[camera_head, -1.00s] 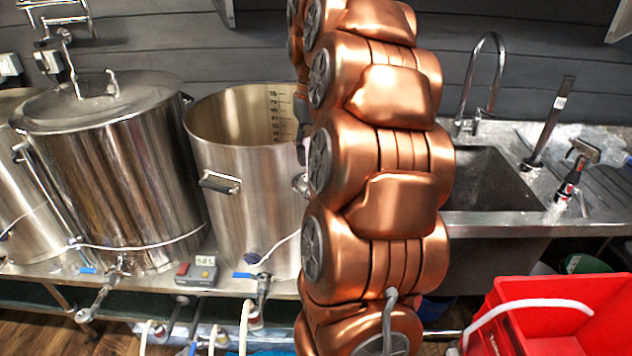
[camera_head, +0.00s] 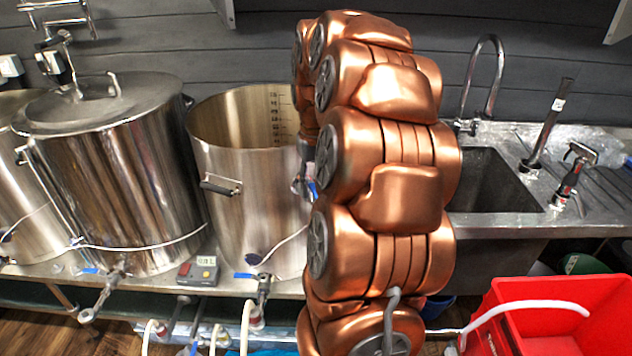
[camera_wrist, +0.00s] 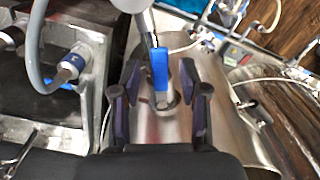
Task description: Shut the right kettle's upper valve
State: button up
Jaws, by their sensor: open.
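The right kettle (camera_head: 240,215) is the open steel pot left of my arm in the head view. In the wrist view, a valve with a blue lever (camera_wrist: 159,70) stands in front of a curved steel wall (camera_wrist: 235,115). The lever lies between the two dark fingers of my gripper (camera_wrist: 160,103), which are open and spread to either side of it. I cannot tell whether they touch it. In the head view, my arm hides most of the gripper and the kettle's right side; a small blue patch shows by the kettle's right edge.
A lidded kettle (camera_head: 110,185) stands to the left. A digital controller (camera_head: 198,270) and a lower valve (camera_head: 263,287) sit at the bench front. A sink (camera_head: 490,190) and a red bin (camera_head: 555,310) are to the right. Hoses hang below the bench.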

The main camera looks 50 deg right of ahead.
jog(key=shift+f, duration=0.1)
jog(key=shift+c, duration=0.2)
grip_shut()
dwell(0.5)
